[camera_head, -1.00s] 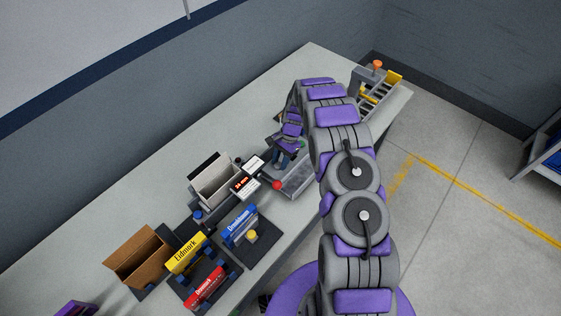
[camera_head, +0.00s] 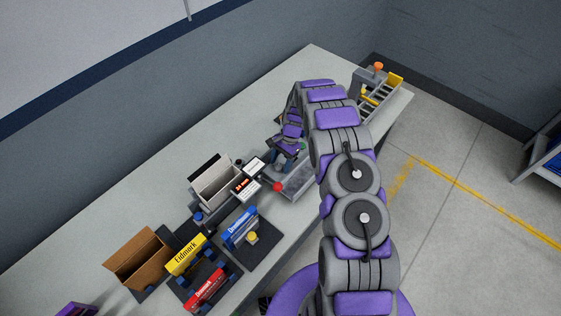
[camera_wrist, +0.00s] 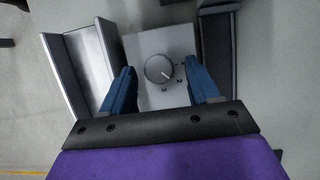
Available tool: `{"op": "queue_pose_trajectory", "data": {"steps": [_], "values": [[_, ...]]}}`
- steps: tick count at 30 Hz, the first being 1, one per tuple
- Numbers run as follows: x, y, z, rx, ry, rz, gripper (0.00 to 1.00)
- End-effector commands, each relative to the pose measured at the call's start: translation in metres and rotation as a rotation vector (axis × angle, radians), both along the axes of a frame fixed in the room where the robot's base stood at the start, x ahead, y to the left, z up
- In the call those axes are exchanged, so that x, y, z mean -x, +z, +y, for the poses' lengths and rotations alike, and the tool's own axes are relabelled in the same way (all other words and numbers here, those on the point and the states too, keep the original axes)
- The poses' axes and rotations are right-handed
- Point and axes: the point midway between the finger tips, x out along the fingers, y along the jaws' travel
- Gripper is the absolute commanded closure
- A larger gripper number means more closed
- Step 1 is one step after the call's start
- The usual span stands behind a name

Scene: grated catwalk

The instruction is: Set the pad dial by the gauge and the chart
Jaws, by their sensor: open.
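The pad dial (camera_wrist: 159,69) is a small round pale knob with a dark pointer line, set on a grey plate (camera_wrist: 149,44). Small marks sit beside and below the knob; I cannot read them surely. My gripper (camera_wrist: 159,78) is open, its two blue fingers on either side of the knob with space between. Whether a finger touches it is unclear. In the head view my gripper (camera_head: 284,161) hides the dial. The gauge (camera_head: 241,184) shows red digits, perhaps 24 mm. White cards with small print, one likely the chart (camera_head: 254,165), stand beside it; their text is unreadable.
A red knob (camera_head: 278,187) stands beside a grey metal tray (camera_head: 298,186). The bench's back is clear.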

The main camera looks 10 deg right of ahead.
Motion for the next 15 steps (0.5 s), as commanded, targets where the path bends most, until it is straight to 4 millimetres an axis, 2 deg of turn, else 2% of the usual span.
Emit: {"op": "queue_pose_trajectory", "data": {"steps": [5, 15], "values": [[-0.003, 0.01, -0.003, 0.0, 0.001, -0.002, 0.4], [-0.021, 0.073, -0.025, 0.001, -0.002, -0.007, 0.4]]}}
